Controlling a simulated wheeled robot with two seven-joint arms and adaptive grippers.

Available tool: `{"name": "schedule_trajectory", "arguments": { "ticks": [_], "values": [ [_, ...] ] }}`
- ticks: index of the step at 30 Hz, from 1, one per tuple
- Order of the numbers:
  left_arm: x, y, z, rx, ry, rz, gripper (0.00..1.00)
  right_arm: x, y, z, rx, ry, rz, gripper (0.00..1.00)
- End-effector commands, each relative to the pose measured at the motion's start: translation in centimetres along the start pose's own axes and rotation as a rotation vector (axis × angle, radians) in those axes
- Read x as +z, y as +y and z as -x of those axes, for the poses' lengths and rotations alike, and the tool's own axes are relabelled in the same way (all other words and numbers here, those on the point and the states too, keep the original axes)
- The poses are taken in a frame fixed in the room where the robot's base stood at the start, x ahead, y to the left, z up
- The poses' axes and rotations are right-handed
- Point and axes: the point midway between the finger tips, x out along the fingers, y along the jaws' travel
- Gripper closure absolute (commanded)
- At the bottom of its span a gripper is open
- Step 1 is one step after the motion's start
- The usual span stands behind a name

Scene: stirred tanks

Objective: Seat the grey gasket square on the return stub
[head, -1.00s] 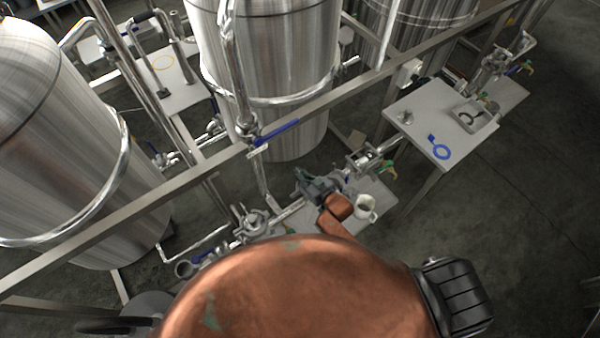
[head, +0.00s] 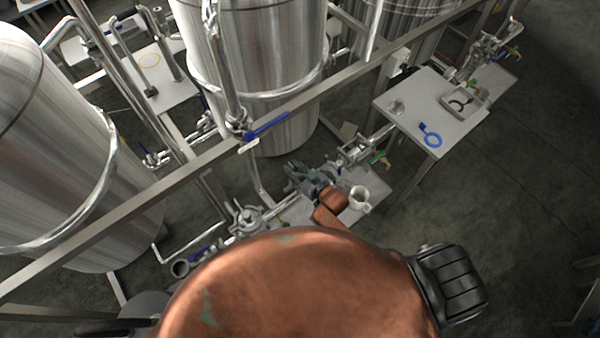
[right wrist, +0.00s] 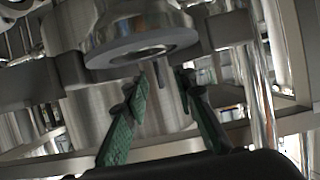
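A flat grey ring, which looks like the grey gasket (right wrist: 158,48), lies against the open end of a steel flanged fitting (right wrist: 140,20), the likely return stub, in the right wrist view. From this angle I cannot tell whether it sits fully square. My right gripper (right wrist: 162,82) has two green fingers spread apart just below the ring, with nothing visible held between them. In the head view the right gripper (head: 308,176) is small, beyond my copper-coloured arm, among the pipework; the gasket cannot be made out there. My left gripper is not clearly seen.
A grey table (head: 405,125) holds a blue ring with a tab (head: 430,135) and a tray (head: 486,97). Steel tanks (head: 262,50) and a long rail (head: 165,172) stand close. Open floor lies at right.

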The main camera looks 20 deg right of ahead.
Motion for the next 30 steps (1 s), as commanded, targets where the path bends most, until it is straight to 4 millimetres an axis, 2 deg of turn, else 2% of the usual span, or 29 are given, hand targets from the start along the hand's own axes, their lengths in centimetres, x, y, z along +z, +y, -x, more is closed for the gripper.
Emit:
{"name": "schedule_trajectory", "arguments": {
  "ticks": [9,15,21,30],
  "values": [
    [-0.1,0.1,0.0,0.001,0.001,-0.001,0.6,0.2,0.0,6.2,0.0,-0.002,0.001,0.75],
    [-0.2,0.1,0.0,0.001,0.002,-0.001,0.6,0.1,0.0,9.7,0.0,-0.001,0.001,0.75],
    [-0.2,0.1,0.0,0.001,0.002,-0.001,0.6,0.1,0.0,11.2,0.0,-0.001,0.0,0.75],
    [-0.2,0.1,0.0,0.001,0.002,-0.001,0.6,0.0,0.0,11.3,0.0,0.0,0.0,0.75]
  ]
}}
